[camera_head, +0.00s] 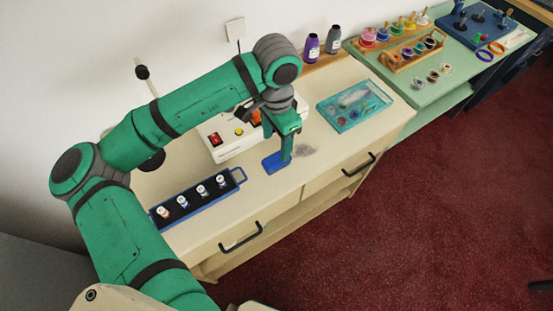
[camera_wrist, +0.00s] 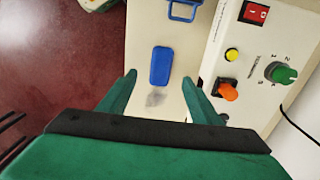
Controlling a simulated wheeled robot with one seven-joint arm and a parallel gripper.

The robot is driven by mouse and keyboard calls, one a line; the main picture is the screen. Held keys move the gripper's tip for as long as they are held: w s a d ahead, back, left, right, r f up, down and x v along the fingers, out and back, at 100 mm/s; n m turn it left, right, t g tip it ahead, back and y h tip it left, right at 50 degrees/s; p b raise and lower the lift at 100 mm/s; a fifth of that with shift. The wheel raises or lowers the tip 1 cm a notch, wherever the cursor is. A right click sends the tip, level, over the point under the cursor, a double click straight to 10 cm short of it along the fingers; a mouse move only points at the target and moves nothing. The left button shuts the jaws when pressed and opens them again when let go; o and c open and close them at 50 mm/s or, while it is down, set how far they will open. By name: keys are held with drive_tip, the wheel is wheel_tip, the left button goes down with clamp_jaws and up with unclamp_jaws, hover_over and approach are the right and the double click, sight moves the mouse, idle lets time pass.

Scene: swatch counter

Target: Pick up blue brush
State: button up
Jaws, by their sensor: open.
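The blue brush (camera_head: 273,163) lies on the cream counter as a flat blue block, partly hidden by my gripper in the head view. In the wrist view the whole blue brush (camera_wrist: 161,66) shows, long side pointing away from my gripper. My gripper (camera_head: 283,160) points down over the counter close to the brush's right end. In the wrist view my gripper (camera_wrist: 160,82) is open, with its two green fingers on either side of the brush's line and nothing between them. I cannot tell the exact height of the fingertips above the counter.
A white control box (camera_head: 228,140) with buttons stands behind the brush. A blue-handled black tray (camera_head: 196,199) with several small bottles is at left. A teal tray (camera_head: 354,105) is at right. A grey smudge (camera_head: 304,151) marks the counter beside my gripper. The front counter edge is near.

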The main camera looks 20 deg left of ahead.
sight(277, 158)
drive_tip(key=shift+w+f, duration=0.2)
drive_tip(key=shift+f, duration=4.5)
drive_tip(key=c, duration=1.1)
